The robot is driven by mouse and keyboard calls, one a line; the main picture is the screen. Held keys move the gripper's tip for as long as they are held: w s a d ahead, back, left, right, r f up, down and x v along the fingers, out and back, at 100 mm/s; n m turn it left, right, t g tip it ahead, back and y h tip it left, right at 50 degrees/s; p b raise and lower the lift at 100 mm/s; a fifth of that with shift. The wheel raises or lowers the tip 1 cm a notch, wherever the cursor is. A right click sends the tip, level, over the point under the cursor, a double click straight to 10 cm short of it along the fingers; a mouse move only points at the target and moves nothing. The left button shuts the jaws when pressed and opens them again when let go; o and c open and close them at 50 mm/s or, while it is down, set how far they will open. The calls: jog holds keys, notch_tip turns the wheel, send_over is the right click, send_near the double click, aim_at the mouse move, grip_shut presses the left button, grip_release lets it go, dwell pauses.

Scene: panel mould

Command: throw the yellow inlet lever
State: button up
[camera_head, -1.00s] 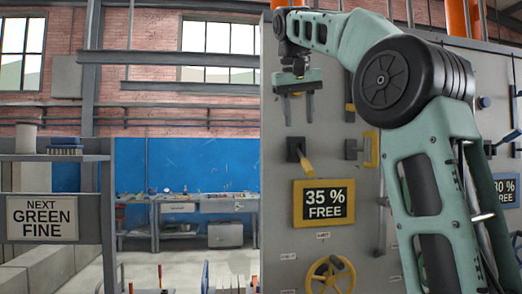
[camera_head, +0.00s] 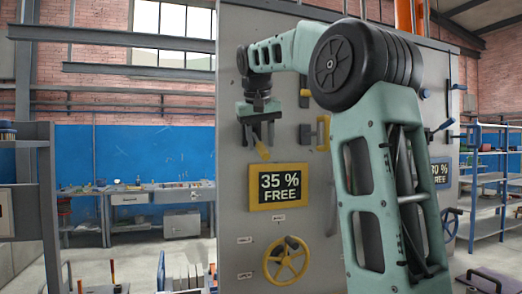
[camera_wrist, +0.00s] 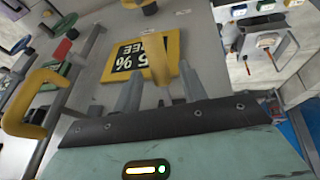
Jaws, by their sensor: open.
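The yellow inlet lever (camera_head: 262,151) sticks out from the grey panel (camera_head: 300,225), just above the yellow-framed "35 % FREE" display (camera_head: 281,186). My gripper (camera_head: 259,141) is open and points down at the lever. In the wrist view, the yellow lever (camera_wrist: 154,60) lies between my two grey fingers (camera_wrist: 160,88), with gaps showing on both sides. Whether a finger touches it cannot be told. The lever's base is hidden behind my gripper in the head view.
A yellow D-shaped handle (camera_head: 323,132) is right of the lever; it is close at left in the wrist view (camera_wrist: 35,108). A yellow handwheel (camera_head: 286,259) sits below the display. A workbench (camera_head: 130,198) stands behind at left, shelves (camera_head: 490,185) at right.

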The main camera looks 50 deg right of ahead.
aim_at(261, 144)
jog(key=shift+x, duration=1.5)
grip_shut()
jog(key=shift+r+p, duration=0.15)
jog(key=shift+p, duration=0.2)
